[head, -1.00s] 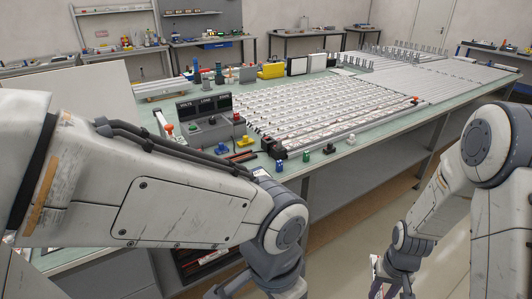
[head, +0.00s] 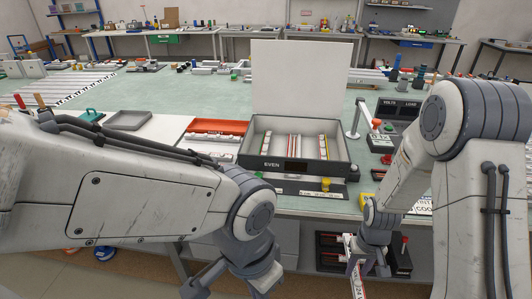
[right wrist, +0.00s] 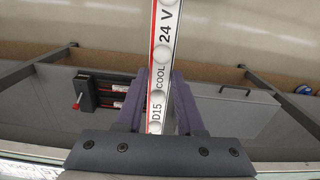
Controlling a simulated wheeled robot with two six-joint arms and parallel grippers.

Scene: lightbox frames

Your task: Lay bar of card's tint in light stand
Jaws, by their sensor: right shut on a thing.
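My right gripper (head: 362,262) is shut on a white bar (head: 351,246) below the bench's front edge. In the right wrist view the bar (right wrist: 162,75) reads "24 V", "COOL" and "D15", has round light spots and a red edge, and runs lengthwise between the fingers. A shallow grey box (head: 246,146), marked "EVEN", stands open on the bench with a white upright panel behind it, and seems to be the light stand. Several bars (head: 323,147) lie inside it. My left gripper (head: 231,284) is open and empty at the bottom. I cannot make out a tint card.
An orange tray (head: 219,127) with bars stands left of the box, and a grey tray (head: 129,120) further left. A meter console (head: 398,106) and small knobs are at right.

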